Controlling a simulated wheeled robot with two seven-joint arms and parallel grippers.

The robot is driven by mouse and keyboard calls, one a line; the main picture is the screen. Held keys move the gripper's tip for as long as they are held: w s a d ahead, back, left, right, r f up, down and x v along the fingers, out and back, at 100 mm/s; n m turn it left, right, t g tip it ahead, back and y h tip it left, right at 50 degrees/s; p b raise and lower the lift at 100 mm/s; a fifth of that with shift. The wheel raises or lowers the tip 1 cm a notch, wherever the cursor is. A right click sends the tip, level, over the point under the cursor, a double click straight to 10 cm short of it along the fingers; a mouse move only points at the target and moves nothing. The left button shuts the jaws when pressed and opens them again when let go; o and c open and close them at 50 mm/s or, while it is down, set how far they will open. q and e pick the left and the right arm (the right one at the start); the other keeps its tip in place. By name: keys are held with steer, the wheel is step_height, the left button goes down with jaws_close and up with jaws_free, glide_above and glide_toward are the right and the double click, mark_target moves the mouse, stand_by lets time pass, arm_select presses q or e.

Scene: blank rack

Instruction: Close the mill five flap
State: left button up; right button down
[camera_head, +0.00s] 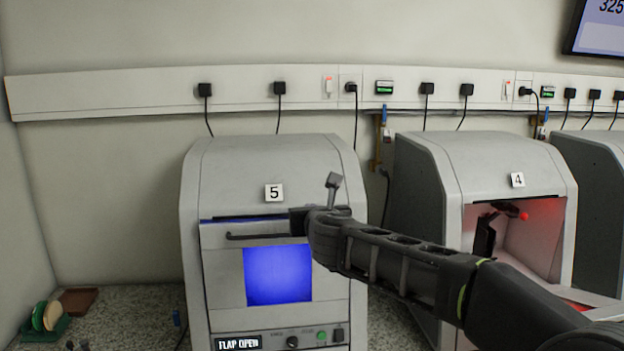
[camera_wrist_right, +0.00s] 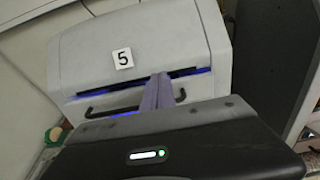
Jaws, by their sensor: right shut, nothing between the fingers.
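Mill five (camera_head: 265,165) is a grey cabinet with a "5" label. It also shows in the right wrist view (camera_wrist_right: 150,45). Its flap (camera_head: 222,285) has a blue-lit window and a dark bar handle (camera_head: 258,236); the handle also shows in the right wrist view (camera_wrist_right: 110,113). The flap is nearly upright, with a thin blue-lit gap along its top edge. The display (camera_head: 238,343) reads "FLAP OPEN". My right gripper (camera_head: 298,221) is shut and empty, at the flap's upper right by the handle. Its fingers (camera_wrist_right: 157,93) cover part of the handle; contact is unclear. My left gripper is not in view.
Mill four (camera_head: 425,185) stands to the right with its flap down and a red-lit inside. A socket rail (camera_head: 150,92) with cables runs along the wall. Green and tan discs in a holder (camera_head: 45,318) stand on the speckled counter (camera_head: 125,315) at left.

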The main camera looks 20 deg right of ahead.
step_height(320, 180, up, 7)
steer(key=p, duration=0.2)
steer(key=shift+s+d, duration=0.15)
steer(key=shift+s, duration=0.05)
steer(key=c, duration=2.1)
jaws_free()
steer(key=shift+c, duration=0.2)
